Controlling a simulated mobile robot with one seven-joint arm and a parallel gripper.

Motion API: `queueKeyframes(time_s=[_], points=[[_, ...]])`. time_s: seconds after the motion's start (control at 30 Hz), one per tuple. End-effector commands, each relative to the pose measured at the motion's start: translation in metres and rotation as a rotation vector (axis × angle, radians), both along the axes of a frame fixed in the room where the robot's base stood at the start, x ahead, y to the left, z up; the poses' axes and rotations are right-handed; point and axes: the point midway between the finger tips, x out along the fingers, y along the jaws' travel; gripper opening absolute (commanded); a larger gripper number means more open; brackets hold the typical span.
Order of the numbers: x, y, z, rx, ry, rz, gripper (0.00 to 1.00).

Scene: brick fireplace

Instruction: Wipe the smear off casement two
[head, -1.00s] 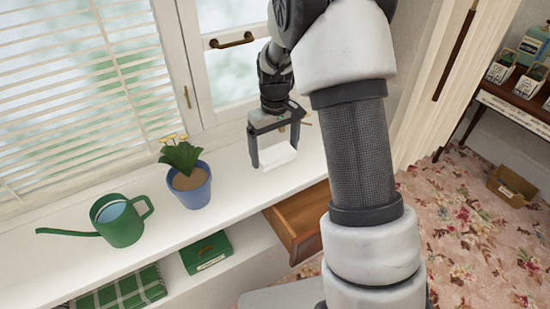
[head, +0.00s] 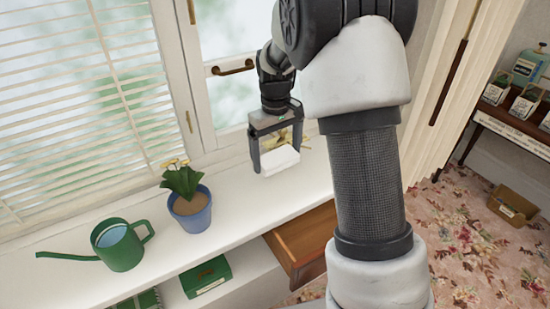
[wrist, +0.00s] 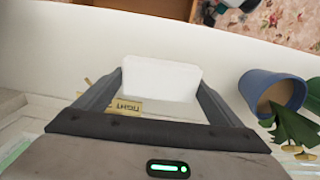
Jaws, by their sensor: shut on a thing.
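My gripper (head: 277,145) is shut on a white block (head: 281,160), which sits between its fingers just above the white sill, close to the window. The wrist view shows the block (wrist: 161,78) between both fingers, with the sill behind it. A window casement (head: 228,45) with a white frame and a bronze handle (head: 232,67) stands behind the gripper. Another window pane, covered by slatted blinds (head: 80,100), is to the left. The glass looks pale and blurred, and I cannot make out a distinct smear or the casement numbers. My arm hides the window's right part.
A blue flowerpot (head: 191,212) and a green watering can (head: 118,246) stand on the sill left of the gripper. An open wooden drawer (head: 303,243) juts out below. A yellowish lettered label (wrist: 125,106) lies beside the block. A cardboard box (head: 514,206) is on the floor.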

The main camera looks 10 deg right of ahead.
Motion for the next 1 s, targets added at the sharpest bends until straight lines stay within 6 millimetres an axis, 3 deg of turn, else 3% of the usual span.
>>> queueKeyframes(time_s=[0.17,0.33,0.5,0.7,1.0], points=[[0.040,-0.031,0.041,-0.121,-0.055,0.107,0.71],[0.085,-0.060,0.107,-0.316,-0.174,0.311,0.71],[0.116,-0.073,0.181,-0.516,-0.372,0.550,0.71],[0.132,-0.072,0.239,-0.651,-0.584,0.741,0.71],[0.139,-0.064,0.289,-0.732,-0.786,0.877,0.71]])
